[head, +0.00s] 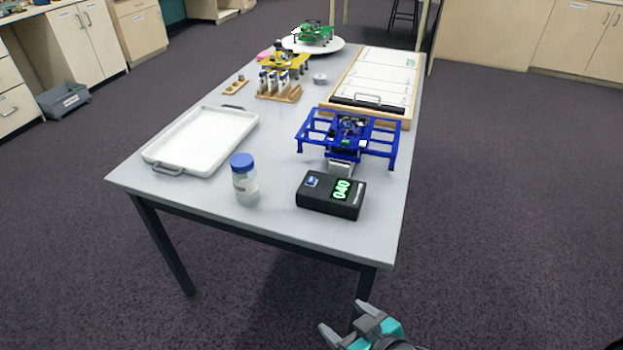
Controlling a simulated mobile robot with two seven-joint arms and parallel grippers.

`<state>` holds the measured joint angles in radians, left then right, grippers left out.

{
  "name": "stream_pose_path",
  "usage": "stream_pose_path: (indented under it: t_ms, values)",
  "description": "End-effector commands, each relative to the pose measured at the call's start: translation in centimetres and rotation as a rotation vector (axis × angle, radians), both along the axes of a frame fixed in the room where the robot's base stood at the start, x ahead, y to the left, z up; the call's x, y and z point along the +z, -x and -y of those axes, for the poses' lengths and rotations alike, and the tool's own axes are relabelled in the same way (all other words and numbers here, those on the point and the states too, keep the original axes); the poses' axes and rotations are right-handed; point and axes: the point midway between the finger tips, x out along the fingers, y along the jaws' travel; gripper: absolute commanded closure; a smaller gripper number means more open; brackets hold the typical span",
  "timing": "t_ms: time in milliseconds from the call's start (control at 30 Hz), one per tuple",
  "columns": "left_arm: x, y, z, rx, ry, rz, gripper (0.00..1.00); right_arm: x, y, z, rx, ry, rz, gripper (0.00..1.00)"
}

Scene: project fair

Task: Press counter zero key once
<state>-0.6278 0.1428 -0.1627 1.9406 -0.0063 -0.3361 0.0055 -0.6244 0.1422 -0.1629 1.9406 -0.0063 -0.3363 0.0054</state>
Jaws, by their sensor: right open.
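The counter is a black box (331,195) near the front right of the table, with a green lit display (342,190) that appears to read 040. A small blue key (312,181) with a pale mark sits on its top, left of the display. My right gripper (345,325) shows at the bottom of the head view, below and in front of the table's near edge, apart from the counter. Its jaws are open and nothing shows between them. My left gripper is not in view.
The grey table (290,222) holds a blue frame (385,140) right behind the counter, a blue-lidded jar (245,180) to its left and a white tray (203,140). A wooden-framed board (375,80) lies farther back. The floor at right is clear.

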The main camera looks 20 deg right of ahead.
Motion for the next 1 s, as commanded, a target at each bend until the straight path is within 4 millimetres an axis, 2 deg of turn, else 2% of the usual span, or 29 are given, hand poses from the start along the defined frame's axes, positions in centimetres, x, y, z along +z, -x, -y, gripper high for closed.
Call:
stream_pose_path:
  t_ms: [67, 800, 1000]
  values:
    - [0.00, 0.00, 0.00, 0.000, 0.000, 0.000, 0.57, 0.00, 0.00, 0.00, 0.000, 0.000, 0.000, 0.30]
    - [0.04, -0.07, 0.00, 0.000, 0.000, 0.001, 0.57, -0.01, 0.00, 0.01, 0.000, 0.000, 0.000, 1.00]
    - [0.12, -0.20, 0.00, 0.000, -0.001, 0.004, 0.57, -0.02, 0.01, 0.02, 0.001, 0.001, 0.000, 1.00]
